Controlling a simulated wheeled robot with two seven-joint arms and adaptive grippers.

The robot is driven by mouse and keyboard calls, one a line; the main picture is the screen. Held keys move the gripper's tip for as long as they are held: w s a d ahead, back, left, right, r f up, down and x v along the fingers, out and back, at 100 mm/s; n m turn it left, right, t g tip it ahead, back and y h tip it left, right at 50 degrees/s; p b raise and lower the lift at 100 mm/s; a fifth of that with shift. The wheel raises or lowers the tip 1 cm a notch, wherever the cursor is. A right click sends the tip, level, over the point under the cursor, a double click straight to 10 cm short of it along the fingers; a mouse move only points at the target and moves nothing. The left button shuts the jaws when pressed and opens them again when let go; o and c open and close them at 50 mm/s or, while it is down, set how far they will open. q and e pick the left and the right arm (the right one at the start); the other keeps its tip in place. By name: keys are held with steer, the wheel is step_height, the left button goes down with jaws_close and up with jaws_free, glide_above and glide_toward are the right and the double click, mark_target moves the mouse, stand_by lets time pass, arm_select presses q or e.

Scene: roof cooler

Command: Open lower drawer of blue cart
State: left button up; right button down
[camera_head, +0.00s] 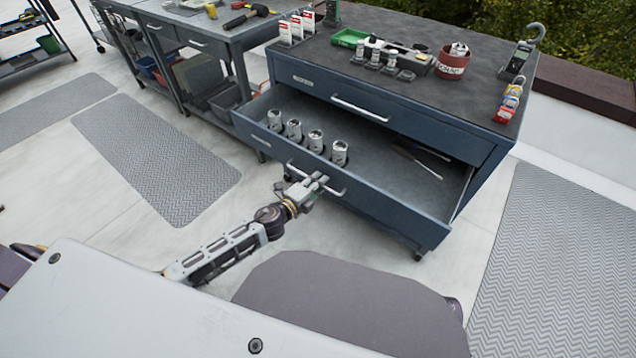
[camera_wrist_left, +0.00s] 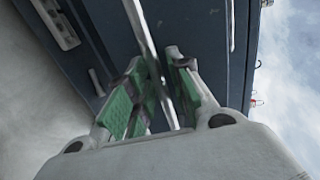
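The blue cart (camera_head: 300,72) stands right of centre in the head view. Its lower drawer (camera_head: 385,205) is pulled well out, with its inside showing; the upper drawer (camera_head: 385,120) is shut. My left gripper (camera_head: 316,184) is at the lower drawer's bar handle (camera_head: 336,193). In the left wrist view the handle (camera_wrist_left: 148,42) runs between the green-padded fingers (camera_wrist_left: 160,90), which are closed in on it from both sides. My right gripper is not in view.
Several metal sockets (camera_head: 316,141) stand in the drawer's left part, and tools (camera_head: 420,160) lie to the right. The cart top holds a green tray (camera_head: 349,38) and a red cup (camera_head: 453,61). Another workbench (camera_head: 205,38) stands left. The floor around the grey mat (camera_head: 150,155) is clear.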

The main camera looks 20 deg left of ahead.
arm_select(q)
steer(key=shift+o, duration=0.4)
steer(key=shift+s, duration=0.1)
steer(key=v, duration=1.1)
steer(key=shift+s, duration=0.35)
stand_by(0.5)
steer(key=shift+a+r, duration=0.1)
steer(key=shift+a, duration=0.05)
stand_by(0.6)
